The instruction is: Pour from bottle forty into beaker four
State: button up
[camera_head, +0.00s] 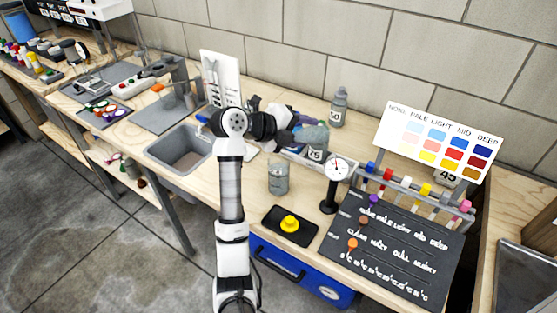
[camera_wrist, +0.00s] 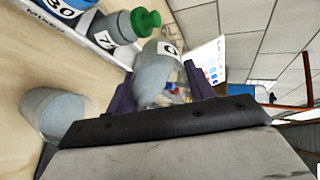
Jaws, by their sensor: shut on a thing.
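My gripper (camera_wrist: 160,92) is shut on a grey translucent bottle (camera_wrist: 155,70) in the wrist view. Only a "0" shows on its label, so the full number cannot be read. In the head view my gripper (camera_head: 285,122) is above the worktop, right of the sink, and the held bottle is hard to separate from things behind it. How far it tilts is unclear. A clear beaker (camera_head: 278,178) stands on the worktop below and slightly left of my gripper. It also shows in the wrist view (camera_wrist: 55,112), apart from the held bottle. Its number is not legible.
A tray (camera_wrist: 105,40) marked "MIXED" holds bottles, one green-capped (camera_wrist: 128,25). A round gauge (camera_head: 335,170) stands right of the beaker, and a black pad with a yellow knob (camera_head: 290,224) lies in front. The sink (camera_head: 182,150), chart (camera_head: 435,142) and tube rack (camera_head: 415,190) flank them.

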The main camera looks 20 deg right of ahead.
jog(key=shift+f+h+b, duration=0.35)
jog(key=shift+h+b, duration=0.35)
jog(key=shift+b, duration=1.25)
dwell(0.3)
jog(key=shift+a+r+h+b, duration=0.35)
jog(key=shift+a+r+h, duration=0.15)
jog(key=shift+h, duration=0.5)
dwell(1.8)
